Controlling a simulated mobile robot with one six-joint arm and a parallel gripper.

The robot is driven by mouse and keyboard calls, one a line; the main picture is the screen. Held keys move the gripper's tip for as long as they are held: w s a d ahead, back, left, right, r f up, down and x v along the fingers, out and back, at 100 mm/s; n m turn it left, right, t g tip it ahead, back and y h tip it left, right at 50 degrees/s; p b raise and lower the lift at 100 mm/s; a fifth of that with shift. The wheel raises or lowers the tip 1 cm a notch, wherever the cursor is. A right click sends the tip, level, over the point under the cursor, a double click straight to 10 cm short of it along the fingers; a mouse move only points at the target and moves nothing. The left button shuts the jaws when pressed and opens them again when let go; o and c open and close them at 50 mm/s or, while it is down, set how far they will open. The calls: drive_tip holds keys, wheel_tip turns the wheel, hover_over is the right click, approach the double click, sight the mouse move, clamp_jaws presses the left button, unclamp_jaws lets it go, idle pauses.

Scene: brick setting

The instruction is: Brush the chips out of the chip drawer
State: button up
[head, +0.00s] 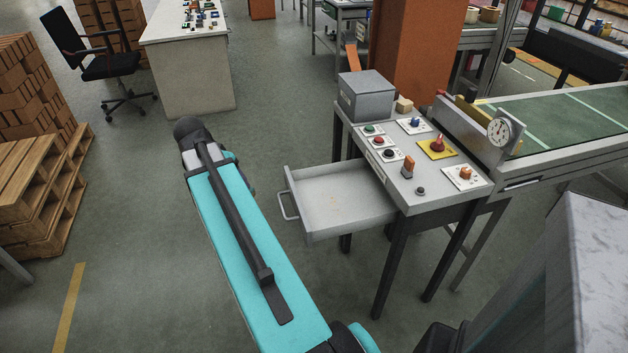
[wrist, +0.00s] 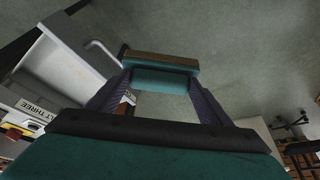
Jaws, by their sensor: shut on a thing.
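The chip drawer (head: 350,224) is pulled out from the left side of the control desk, its handle (head: 288,205) facing left. A few tiny faint specks lie on its floor; I cannot tell clearly whether they are chips. In the wrist view the drawer (wrist: 62,72) is at the left, with its handle beside the gripper. My gripper (wrist: 160,95) is shut on a brush (wrist: 165,80), a teal block with a brown edge. The brush is apart from the drawer in the picture. In the head view my arm hides the gripper and brush, left of the drawer.
The control desk (head: 430,185) carries buttons, knobs and a grey box (head: 366,96). A green conveyor (head: 570,115) with a dial gauge stands at the right. Pallets of bricks (head: 40,180) and an office chair (head: 105,65) are at the left. The floor left of the drawer is clear.

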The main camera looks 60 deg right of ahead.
drive_tip(key=s+d+f+m+g+p, duration=0.1)
drive_tip(key=s+d+m, duration=0.4)
drive_tip(key=s, duration=0.5)
drive_tip(key=s+d+f+m+g+y+p, duration=0.1)
drive_tip(key=s+d+m, duration=0.4)
drive_tip(key=s+d, duration=0.5)
drive_tip(key=shift+s+f+g+p, duration=0.3)
drive_tip(key=shift+s+f+g, duration=0.35)
drive_tip(key=shift+f+g, duration=0.2)
